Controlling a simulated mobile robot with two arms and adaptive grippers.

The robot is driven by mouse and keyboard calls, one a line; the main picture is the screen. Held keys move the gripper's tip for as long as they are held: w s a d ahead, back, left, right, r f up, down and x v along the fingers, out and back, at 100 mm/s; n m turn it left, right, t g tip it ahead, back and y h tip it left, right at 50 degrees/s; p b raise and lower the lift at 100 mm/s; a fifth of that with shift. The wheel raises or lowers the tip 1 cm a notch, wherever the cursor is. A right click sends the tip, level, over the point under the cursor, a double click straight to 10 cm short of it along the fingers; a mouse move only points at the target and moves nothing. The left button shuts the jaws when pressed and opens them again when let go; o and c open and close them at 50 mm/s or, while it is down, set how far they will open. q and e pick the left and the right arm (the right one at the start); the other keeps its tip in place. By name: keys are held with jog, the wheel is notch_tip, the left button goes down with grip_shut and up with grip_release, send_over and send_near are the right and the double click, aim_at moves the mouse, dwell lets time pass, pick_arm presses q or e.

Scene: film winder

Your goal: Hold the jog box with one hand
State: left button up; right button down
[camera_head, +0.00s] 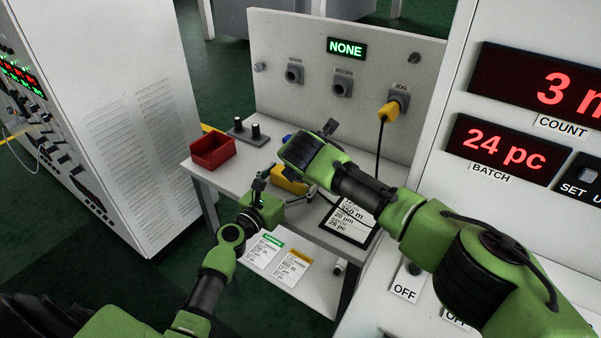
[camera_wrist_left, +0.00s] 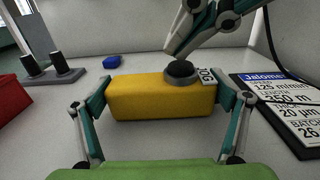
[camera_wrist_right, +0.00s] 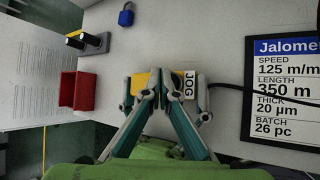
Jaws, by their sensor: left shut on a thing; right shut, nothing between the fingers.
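The yellow jog box (camera_head: 290,182) is near the bench's front edge. In the left wrist view, the jog box (camera_wrist_left: 160,99) has a black round button (camera_wrist_left: 180,69) in a grey collar and a JOG label. My left gripper (camera_wrist_left: 164,98) is shut on the box, one finger at each end; it shows in the head view (camera_head: 262,185). My right gripper (camera_wrist_right: 157,88) is shut and empty, its fingertips over the button. I cannot tell whether they touch it. The box (camera_wrist_right: 139,84) is partly hidden behind these fingers in the right wrist view.
A yellow plug (camera_head: 388,111) sits in the panel's JOG socket with a black cable. A red bin (camera_head: 212,151), two black knobs on a grey base (camera_head: 247,133) and a blue padlock (camera_wrist_right: 126,15) are nearby. A data card (camera_wrist_right: 285,90) lies to the right.

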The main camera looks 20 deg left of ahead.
jog(key=shift+f, duration=0.45)
dwell(0.4)
pick_arm(q)
jog(key=shift+s+r, duration=0.15)
jog(key=shift+r, duration=0.05)
pick_arm(e)
jog(key=shift+s+f, duration=0.25)
jog(key=shift+f, duration=0.15)
jog(key=shift+d, duration=0.15)
dwell(1.6)
pick_arm(q)
jog(key=shift+a, duration=0.1)
pick_arm(e)
jog(key=shift+w+r, duration=0.1)
pick_arm(q)
jog(key=shift+w+f, duration=0.2)
jog(key=shift+w, duration=0.05)
pick_arm(e)
jog(key=shift+w+r, duration=0.35)
jog(key=shift+r, duration=0.4)
